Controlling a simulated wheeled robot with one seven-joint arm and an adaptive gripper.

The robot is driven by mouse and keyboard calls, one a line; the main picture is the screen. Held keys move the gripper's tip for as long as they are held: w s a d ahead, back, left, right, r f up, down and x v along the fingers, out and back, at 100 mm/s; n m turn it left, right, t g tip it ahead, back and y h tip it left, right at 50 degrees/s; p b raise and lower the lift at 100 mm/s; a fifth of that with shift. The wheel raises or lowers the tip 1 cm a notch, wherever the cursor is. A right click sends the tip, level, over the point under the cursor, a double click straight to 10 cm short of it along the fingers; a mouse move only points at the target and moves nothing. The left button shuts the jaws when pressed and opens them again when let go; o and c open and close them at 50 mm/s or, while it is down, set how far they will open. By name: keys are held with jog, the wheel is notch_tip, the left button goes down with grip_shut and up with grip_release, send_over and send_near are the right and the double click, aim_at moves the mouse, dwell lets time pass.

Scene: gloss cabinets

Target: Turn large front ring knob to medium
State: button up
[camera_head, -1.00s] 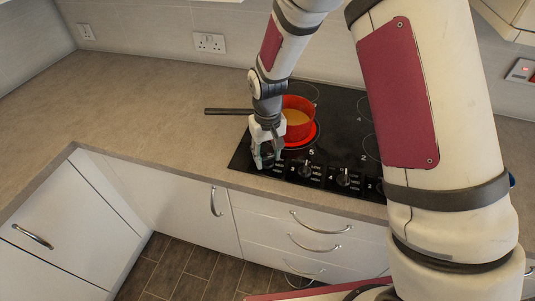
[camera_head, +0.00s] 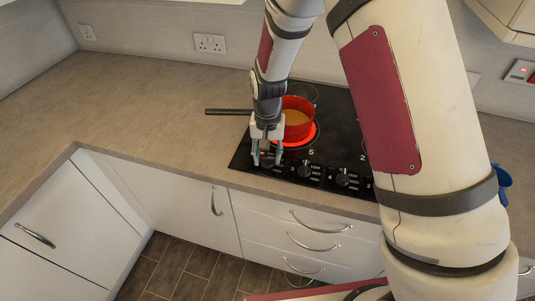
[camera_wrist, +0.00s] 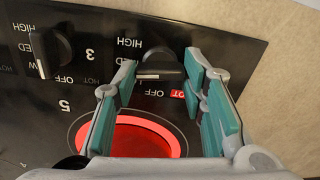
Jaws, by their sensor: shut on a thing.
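My gripper (camera_head: 267,162) points down at the left end of the hob's front control row, and in the wrist view its two green-padded fingers (camera_wrist: 160,77) are shut on a black knob (camera_wrist: 158,66), one on each side. In the head view the fingers mostly hide this knob. Its white pointer mark shows in the wrist view, with "HIGH" printed beside it and a red "HOT" lamp (camera_wrist: 178,94) lit. A large ring (camera_head: 313,137) glows red at the front left, with a red pan (camera_head: 298,119) standing on it.
The black glass hob (camera_head: 240,154) has further knobs to the right, the nearest (camera_head: 304,171) close to my gripper. The pan's dark handle (camera_head: 228,112) sticks out left over the worktop. The worktop (camera_head: 130,120) on the left is clear. A blue thing (camera_head: 504,180) is at the right.

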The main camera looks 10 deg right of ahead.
jog(key=o, duration=1.2)
jog(key=shift+c, duration=0.2)
notch_tip(320, 180, up, 12)
notch_tip(320, 180, up, 8)
jog(key=r+t, duration=0.1)
send_over(267, 157)
jog(key=s+d, duration=0.4)
jog(key=s+d+r+n+t, duration=0.25)
jog(key=s+d+r, duration=0.45)
jog(key=s+r, duration=0.4)
jog(key=s+d+t, duration=0.2)
jog(key=s, duration=0.7)
jog(key=shift+d, duration=0.25)
